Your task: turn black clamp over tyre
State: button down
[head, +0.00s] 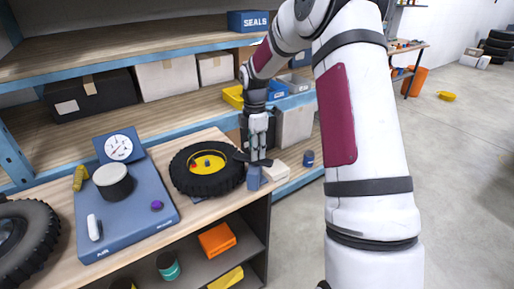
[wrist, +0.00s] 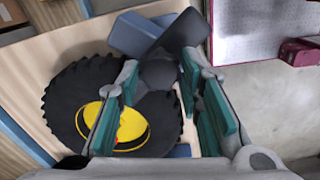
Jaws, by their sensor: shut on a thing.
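The tyre (head: 207,169) is black with a yellow hub and lies flat on the bench at its right end. It also shows in the wrist view (wrist: 72,95). The black clamp (head: 241,156) is a dark bar by the tyre's right edge, next to a blue block (head: 253,178). In the wrist view the clamp's round dark part (wrist: 158,73) sits between the teal finger pads. My gripper (head: 258,157) points down and is shut on the clamp; it fills the wrist view (wrist: 155,95). The fingers hide part of the clamp and tyre.
A blue board (head: 135,215) with a gauge, a black-and-white cylinder (head: 113,181) and a purple knob stands left of the tyre. Another tyre (head: 28,240) is at far left. A white box (head: 276,171) is close right of my gripper. Shelves with boxes stand behind.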

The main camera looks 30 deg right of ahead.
jog(key=shift+n, duration=1.1)
jog(key=shift+p, duration=0.3)
jog(key=c, duration=1.2)
grip_release()
jog(key=shift+o, duration=0.2)
jog(key=shift+r, duration=0.1)
notch_tip(320, 180, up, 12)
jog(key=shift+a, duration=0.1)
